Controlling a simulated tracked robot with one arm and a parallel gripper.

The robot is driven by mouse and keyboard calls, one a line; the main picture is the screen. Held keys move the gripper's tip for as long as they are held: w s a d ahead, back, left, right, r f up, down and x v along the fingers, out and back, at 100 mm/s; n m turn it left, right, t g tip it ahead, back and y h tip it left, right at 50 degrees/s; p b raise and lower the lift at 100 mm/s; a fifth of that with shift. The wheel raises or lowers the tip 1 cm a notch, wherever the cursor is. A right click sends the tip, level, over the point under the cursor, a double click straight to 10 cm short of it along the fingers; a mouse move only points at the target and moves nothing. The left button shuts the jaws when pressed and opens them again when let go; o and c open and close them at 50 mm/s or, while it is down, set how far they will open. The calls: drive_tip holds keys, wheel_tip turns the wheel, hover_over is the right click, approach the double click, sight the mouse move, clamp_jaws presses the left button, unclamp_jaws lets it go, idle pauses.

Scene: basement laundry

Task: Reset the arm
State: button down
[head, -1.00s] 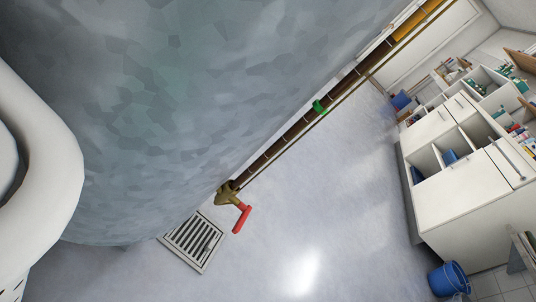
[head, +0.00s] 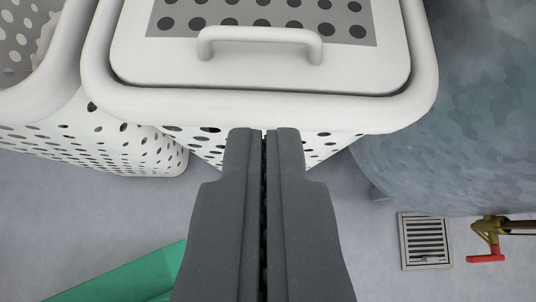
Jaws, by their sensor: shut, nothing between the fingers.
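My gripper (head: 264,135) shows from the bottom centre of the head view, its two dark grey fingers pressed together with nothing between them. The fingertips overlap the front of a white lidded laundry basket (head: 270,108) in the picture. I cannot tell whether they touch it. The basket's lid (head: 380,60) is closed and has a raised white handle (head: 260,38).
A second white basket (head: 90,150), open at the top, stands at the left. A large galvanised tank (head: 460,110) stands at the right. Near it are a floor drain grate (head: 425,240) and a brass valve with a red handle (head: 487,256). A green object (head: 125,278) lies lower left.

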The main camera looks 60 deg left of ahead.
drive_tip(key=w+d+r+m+t+h+p, duration=0.35)
drive_tip(key=w+d+r, duration=0.55)
drive_tip(key=d+r, duration=0.45)
drive_tip(key=w+d+r+m+t+h+p, duration=0.1)
drive_tip(key=d+r+m+h, duration=0.15)
drive_tip(key=r, duration=0.55)
drive_tip(key=w+d+r+m+h+p, duration=0.1)
drive_tip(key=d+r+p, duration=0.15)
drive_tip(key=r, duration=0.45)
wheel_tip(320, 180, up, 21)
drive_tip(key=s+d+m+t+h+p, duration=0.1)
drive_tip(key=s+d+m+t+p, duration=0.1)
drive_tip(key=d+m+t, duration=0.15)
drive_tip(key=s+a+r+m+t, duration=0.1)
drive_tip(key=s+r, duration=0.2)
drive_tip(key=r, duration=0.3)
drive_tip(key=s+a+r+t+h+p, duration=0.1)
drive_tip(key=s+r, duration=0.1)
drive_tip(key=r, duration=0.5)
drive_tip(key=s+a+r+m, duration=0.1)
drive_tip(key=s+r, duration=0.2)
drive_tip(key=r, duration=0.4)
drive_tip(key=shift+s+a+m+t+p, duration=0.25)
drive_tip(key=shift+s+m+t+p, duration=0.05)
drive_tip(key=shift+m+t+p, duration=0.1)
